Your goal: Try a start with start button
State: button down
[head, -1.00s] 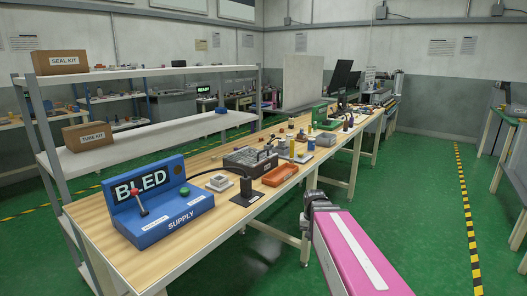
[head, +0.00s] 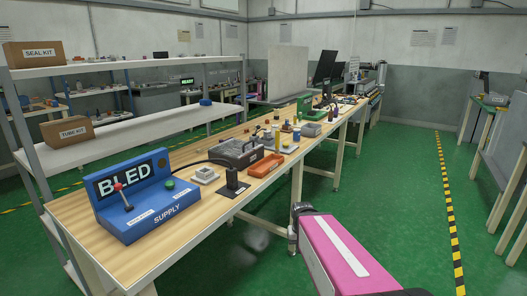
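A blue box (head: 150,208) labelled SUPPLY stands at the near left end of the wooden bench. Its dark display reads BLED. It carries a lever with a red knob (head: 118,187) and a green button (head: 170,183); which one is the start button I cannot tell from the small labels. My arm, pink with a white stripe, reaches in from the bottom right, over the floor and apart from the bench. My gripper (head: 302,209) is at its dark far end; its fingers cannot be made out.
The bench (head: 75,229) also carries a black stand (head: 233,183), a grey case (head: 235,152), an orange tray (head: 266,165) and several small parts. A white shelf (head: 140,133) with boxes stands behind it. The green floor (head: 400,205) at right is clear up to the yellow-black line.

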aim_at(170, 186)
jog(key=l+u, duration=0.1)
jog(key=u, duration=0.35)
jog(key=l+u, duration=0.15)
jog(key=u, duration=0.3)
jog(key=l+u, duration=0.1)
jog(key=u, duration=0.35)
jog(key=l+u, duration=0.15)
jog(key=u, duration=0.3)
